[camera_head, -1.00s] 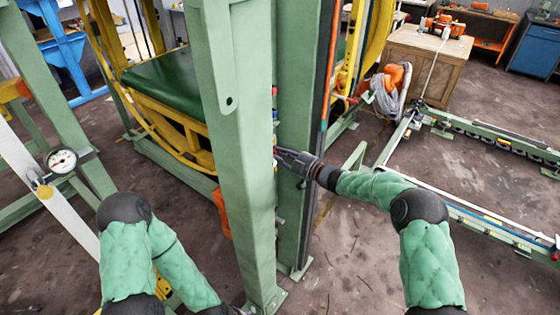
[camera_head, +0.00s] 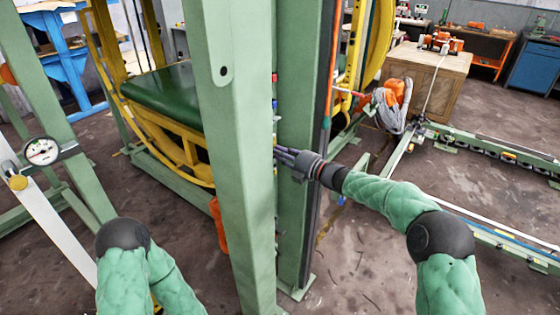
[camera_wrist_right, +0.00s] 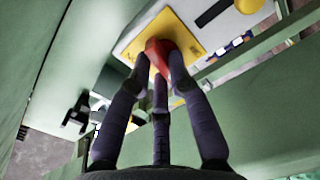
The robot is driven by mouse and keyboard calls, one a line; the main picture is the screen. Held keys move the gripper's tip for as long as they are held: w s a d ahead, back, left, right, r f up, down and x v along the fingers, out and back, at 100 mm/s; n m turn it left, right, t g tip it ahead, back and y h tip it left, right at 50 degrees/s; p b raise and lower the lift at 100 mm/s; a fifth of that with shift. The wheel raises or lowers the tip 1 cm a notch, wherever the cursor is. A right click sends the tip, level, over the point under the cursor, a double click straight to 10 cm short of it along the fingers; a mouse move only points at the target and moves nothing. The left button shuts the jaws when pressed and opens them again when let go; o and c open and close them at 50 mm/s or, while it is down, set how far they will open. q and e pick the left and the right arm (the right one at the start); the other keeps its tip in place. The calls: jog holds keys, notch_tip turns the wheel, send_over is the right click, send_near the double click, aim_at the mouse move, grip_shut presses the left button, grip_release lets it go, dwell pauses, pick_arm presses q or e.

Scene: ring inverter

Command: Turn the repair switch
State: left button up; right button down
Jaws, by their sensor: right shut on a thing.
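The red knob (camera_wrist_right: 158,48) of a switch sits on a yellow plate (camera_wrist_right: 183,32) in the right wrist view. The plate is fixed to a pale panel (camera_wrist_right: 150,20). My right gripper (camera_wrist_right: 160,72) has its three dark fingers shut around the knob. In the head view my right gripper (camera_head: 280,153) reaches from the right between two green posts. There the knob is hidden behind the near post (camera_head: 235,130). My left arm (camera_head: 125,270) is folded low at the left, and its gripper is out of the picture.
A second green post (camera_head: 300,200) stands just behind the gripper's fingers. Yellow rings (camera_head: 170,145) and a green bed (camera_head: 165,80) lie at the back left. A round gauge (camera_head: 42,151) is at the left. Open floor (camera_head: 370,260) lies at the right.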

jog(key=shift+s+f+n+b, duration=0.1)
jog(key=shift+f+n+b, duration=0.05)
jog(key=shift+n+b, duration=0.95)
jog(key=c, duration=1.1)
grip_release()
jog(key=shift+c, duration=0.2)
jog(key=v, duration=1.2)
